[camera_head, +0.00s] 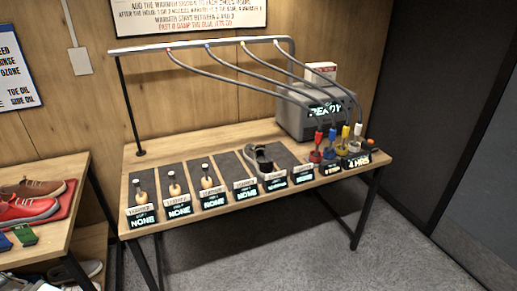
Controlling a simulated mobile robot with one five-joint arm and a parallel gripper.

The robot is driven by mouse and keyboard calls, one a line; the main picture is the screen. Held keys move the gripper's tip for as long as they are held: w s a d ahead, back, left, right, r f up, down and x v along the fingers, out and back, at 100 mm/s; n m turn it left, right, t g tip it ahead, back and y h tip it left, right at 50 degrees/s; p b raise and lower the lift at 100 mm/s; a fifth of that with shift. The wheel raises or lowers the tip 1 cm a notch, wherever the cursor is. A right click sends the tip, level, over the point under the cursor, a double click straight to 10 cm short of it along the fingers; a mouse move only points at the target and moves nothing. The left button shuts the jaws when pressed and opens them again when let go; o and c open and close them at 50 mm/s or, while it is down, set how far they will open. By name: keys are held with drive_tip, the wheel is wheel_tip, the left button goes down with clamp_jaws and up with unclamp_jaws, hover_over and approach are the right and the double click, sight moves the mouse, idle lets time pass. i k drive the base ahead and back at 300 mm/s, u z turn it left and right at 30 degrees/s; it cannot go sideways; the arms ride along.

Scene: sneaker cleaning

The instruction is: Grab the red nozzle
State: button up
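The red nozzle (318,138) stands upright in a red holder (315,156) near the right end of the wooden table. It is the leftmost of a row of coloured nozzles. The blue nozzle (332,135) is just to its right, followed by the yellow nozzle (345,132) and the white nozzle (357,131). Grey hoses run from a metal rail (200,47) toward the nozzles. My gripper is not in view, so its opening and its distance from the red nozzle cannot be told.
A grey machine (295,118) reading "READY" stands behind the nozzles. Dark mats with small displays line the table (148,159); a dark shoe-like object (259,158) sits on one. A second table (55,167) at left holds shoes. Grey floor (270,250) in front is clear.

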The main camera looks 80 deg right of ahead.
sight(319, 134)
drive_tip(key=u, duration=0.35)
drive_tip(key=k, duration=1.85)
drive_tip(key=z, duration=1.55)
drive_tip(key=i, duration=1)
